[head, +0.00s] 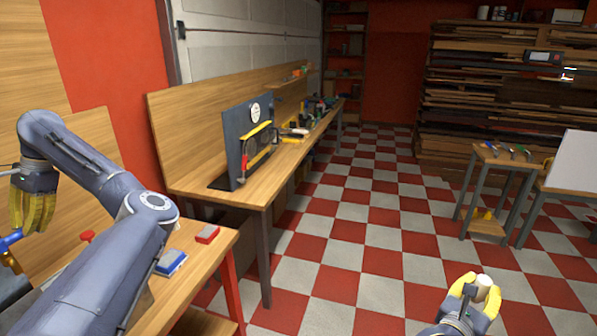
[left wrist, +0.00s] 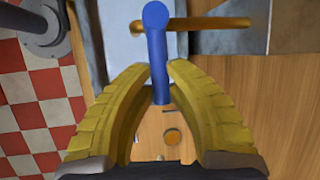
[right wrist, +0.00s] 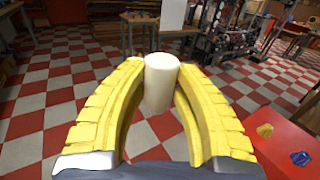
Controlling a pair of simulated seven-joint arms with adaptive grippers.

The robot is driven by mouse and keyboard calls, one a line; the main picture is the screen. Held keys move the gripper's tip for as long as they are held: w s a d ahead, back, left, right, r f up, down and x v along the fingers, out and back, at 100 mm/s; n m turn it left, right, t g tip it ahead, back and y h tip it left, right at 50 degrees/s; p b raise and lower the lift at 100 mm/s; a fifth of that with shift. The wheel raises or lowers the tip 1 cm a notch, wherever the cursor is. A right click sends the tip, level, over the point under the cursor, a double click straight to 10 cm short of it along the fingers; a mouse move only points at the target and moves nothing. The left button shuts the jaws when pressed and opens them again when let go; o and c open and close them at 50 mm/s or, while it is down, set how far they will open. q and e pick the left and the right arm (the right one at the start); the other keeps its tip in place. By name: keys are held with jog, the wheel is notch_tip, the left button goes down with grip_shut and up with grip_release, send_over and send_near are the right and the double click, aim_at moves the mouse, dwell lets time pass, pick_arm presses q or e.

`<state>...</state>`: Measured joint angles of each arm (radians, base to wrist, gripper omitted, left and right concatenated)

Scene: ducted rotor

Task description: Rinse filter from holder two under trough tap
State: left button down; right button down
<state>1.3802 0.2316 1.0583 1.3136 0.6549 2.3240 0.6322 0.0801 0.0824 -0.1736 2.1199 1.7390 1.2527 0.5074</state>
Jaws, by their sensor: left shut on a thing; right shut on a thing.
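A white cylindrical filter (right wrist: 161,82) stands upright between the yellow fingers of my right gripper (right wrist: 162,78), which is shut on it. The filter (head: 484,282) also shows in the head view at the bottom right, held in my right gripper (head: 477,289) above the checkered floor. My left gripper (head: 32,225) points down at the far left, over a blue tap lever (head: 10,240). In the left wrist view, the lever (left wrist: 156,50) runs between the fingertips, and the gripper is shut on it. A brass tap pipe (left wrist: 205,24) crosses by the lever. Grey metal, likely the trough (left wrist: 122,45), lies below.
A longer bench with tools (head: 262,180) stands behind. A small tool table (head: 500,155) is at right. The checkered floor between is open.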

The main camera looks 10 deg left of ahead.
pick_arm(q)
jog(key=shift+f, duration=0.1)
jog(key=c, duration=1.3)
grip_release()
jog(key=shift+a, duration=0.1)
jog(key=v, duration=1.2)
